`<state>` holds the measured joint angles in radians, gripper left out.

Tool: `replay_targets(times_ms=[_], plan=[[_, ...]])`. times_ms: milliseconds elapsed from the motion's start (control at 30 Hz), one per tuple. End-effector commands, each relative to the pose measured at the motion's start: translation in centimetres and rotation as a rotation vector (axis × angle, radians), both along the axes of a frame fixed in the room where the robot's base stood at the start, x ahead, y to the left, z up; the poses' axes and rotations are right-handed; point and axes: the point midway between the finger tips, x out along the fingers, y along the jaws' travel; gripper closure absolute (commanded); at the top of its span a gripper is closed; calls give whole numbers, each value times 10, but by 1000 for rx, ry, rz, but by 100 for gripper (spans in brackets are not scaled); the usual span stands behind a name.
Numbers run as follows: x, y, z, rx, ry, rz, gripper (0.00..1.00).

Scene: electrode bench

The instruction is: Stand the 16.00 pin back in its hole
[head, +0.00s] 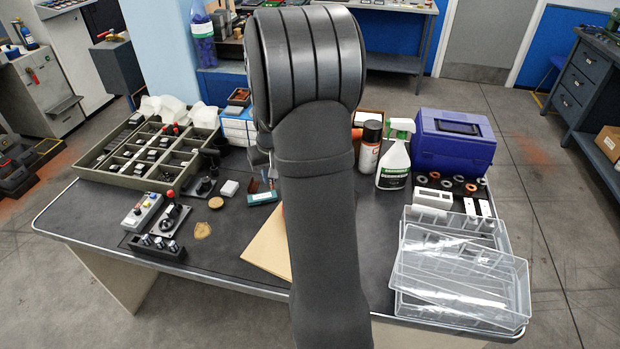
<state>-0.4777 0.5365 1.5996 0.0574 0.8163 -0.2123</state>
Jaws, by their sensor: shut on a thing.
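My arm stands across the middle of the head view and hides most of my gripper. A small grey part of my gripper (259,156) shows at the left edge of the arm. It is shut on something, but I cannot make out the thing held. A small teal block or case (262,199) lies on the dark bench just left of the arm, with small, thin shapes near it. I cannot make out the 16.00 pin, its hole or any size marks at this distance.
A divided tray (105,178) of small parts is at the left. Controls with knobs (157,246) stand in front of it. A spray bottle (394,160), a blue toolbox (454,143) and clear trays (461,280) are at the right. A tan sheet (268,246) lies beside my arm.

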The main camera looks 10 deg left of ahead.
Motion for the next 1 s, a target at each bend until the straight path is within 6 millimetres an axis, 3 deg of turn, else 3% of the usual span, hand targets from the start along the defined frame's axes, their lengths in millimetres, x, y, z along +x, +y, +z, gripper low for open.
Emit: replay_targets(times_ms=[33, 267, 467, 600, 800, 1000], plan=[[-4, 25, -1, -7, 8, 32, 100], [-32, 130, -7, -42, 46, 129, 100], [-73, 221, -15, -78, 76, 213, 100], [-111, 278, -22, -101, 94, 267, 100], [-164, 338, -29, -130, 112, 327, 100], [-194, 365, -33, -145, 122, 355, 100]])
